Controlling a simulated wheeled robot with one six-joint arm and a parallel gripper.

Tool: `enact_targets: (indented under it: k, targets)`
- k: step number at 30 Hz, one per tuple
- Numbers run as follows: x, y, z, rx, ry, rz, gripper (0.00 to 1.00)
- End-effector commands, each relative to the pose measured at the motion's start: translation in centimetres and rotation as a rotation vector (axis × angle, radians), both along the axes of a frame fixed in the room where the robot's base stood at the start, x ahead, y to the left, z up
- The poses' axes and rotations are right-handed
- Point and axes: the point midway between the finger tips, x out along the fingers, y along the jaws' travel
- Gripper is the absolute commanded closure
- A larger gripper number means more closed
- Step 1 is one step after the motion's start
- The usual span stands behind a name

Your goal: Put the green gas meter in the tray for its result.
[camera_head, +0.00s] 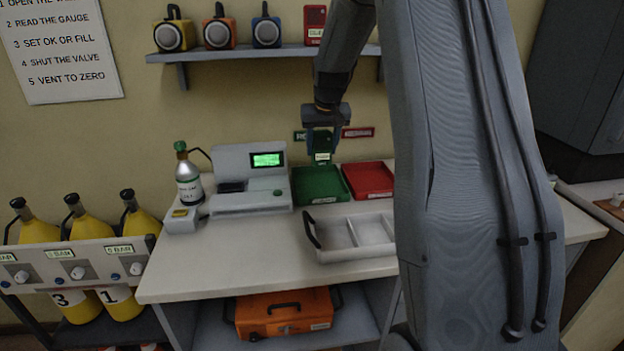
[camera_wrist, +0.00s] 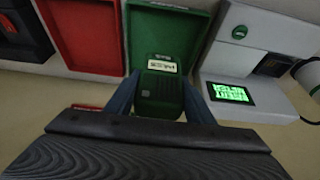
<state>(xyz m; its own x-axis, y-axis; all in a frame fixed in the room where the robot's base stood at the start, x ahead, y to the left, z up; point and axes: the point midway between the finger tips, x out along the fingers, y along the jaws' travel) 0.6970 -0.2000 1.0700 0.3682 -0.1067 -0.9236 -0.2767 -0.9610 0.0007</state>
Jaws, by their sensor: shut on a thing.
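My gripper (camera_head: 322,152) is shut on the green gas meter (camera_head: 322,141) and holds it above the back of the trays, near the wall. In the wrist view the green gas meter (camera_wrist: 160,90) sits between the two blue fingers, with a pale label on its top part. The green tray (camera_head: 318,186) lies on the bench below the meter, and the red tray (camera_head: 369,180) lies to its right. In the wrist view the meter overlaps the near end of the green tray (camera_wrist: 165,32); the red tray (camera_wrist: 84,38) is beside it. The meter is apart from both trays.
A grey test station (camera_head: 250,205) with a lit green display and a gas bottle (camera_head: 188,180) stand left of the green tray. A white divided tray (camera_head: 350,238) is in front. A shelf (camera_head: 260,53) with other devices hangs above. Both coloured trays look empty.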

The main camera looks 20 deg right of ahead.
Motion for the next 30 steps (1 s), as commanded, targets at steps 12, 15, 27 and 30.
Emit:
enact_targets:
  k: [12, 15, 27, 30]
  targets:
    - [-0.1, 0.0, -5.5, 0.001, 0.002, 0.000, 0.84]
    - [0.0, 0.0, -6.1, 0.000, 0.001, 0.000, 0.84]
    - [0.0, 0.0, -9.9, 0.000, 0.000, 0.000, 0.84]
    - [0.0, 0.0, -9.9, 0.000, 0.000, 0.000, 0.84]
